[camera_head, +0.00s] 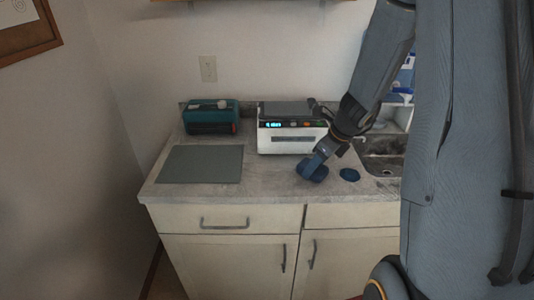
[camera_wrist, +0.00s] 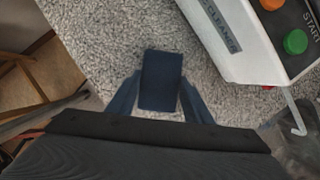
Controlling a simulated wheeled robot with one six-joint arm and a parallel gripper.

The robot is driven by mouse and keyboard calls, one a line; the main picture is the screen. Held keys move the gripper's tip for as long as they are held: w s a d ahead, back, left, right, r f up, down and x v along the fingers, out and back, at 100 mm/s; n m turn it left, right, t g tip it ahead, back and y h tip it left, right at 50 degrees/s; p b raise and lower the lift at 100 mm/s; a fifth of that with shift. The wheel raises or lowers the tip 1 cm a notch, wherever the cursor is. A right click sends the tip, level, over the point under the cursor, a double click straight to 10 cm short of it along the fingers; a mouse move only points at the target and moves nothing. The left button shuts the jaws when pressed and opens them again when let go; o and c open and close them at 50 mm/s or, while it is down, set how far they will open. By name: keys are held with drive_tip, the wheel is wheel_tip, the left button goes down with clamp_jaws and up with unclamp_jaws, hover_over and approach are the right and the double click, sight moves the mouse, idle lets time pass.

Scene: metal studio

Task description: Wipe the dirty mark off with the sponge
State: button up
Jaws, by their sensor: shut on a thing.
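My gripper (camera_head: 311,167) is low over the countertop, in front of the white machine. In the wrist view my gripper (camera_wrist: 160,98) is shut on a dark blue block, which looks like the sponge (camera_wrist: 161,79). In the head view the sponge (camera_head: 319,173) is a small dark blue shape at the fingertips. I cannot tell whether it touches the counter. A flat, dark blue round patch (camera_head: 349,174) lies on the counter just right of my gripper. It may be the dirty mark. I see no clear mark on the counter in the wrist view.
The white machine (camera_head: 290,138) with buttons stands behind my gripper. A teal case (camera_head: 210,116) and a grey-green mat (camera_head: 201,164) are to its left on the grey speckled counter (camera_head: 268,173). A metal sink (camera_head: 383,163) is to the right. The counter's front edge is close.

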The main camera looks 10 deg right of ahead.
drive_tip(key=shift+s+d, duration=0.1)
drive_tip(key=shift+d, duration=0.35)
drive_tip(key=shift+s+d+r+p, duration=0.1)
drive_tip(key=shift+r+p, duration=0.15)
drive_tip(key=shift+p, duration=0.25)
wheel_tip(320, 180, up, 2)
drive_tip(key=shift+p, duration=0.4)
drive_tip(key=shift+r+p, duration=0.25)
drive_tip(key=shift+p, duration=0.1)
wheel_tip(320, 180, up, 5)
drive_tip(key=p, duration=0.5)
drive_tip(key=shift+r+p, duration=0.1)
drive_tip(key=shift+p, duration=0.3)
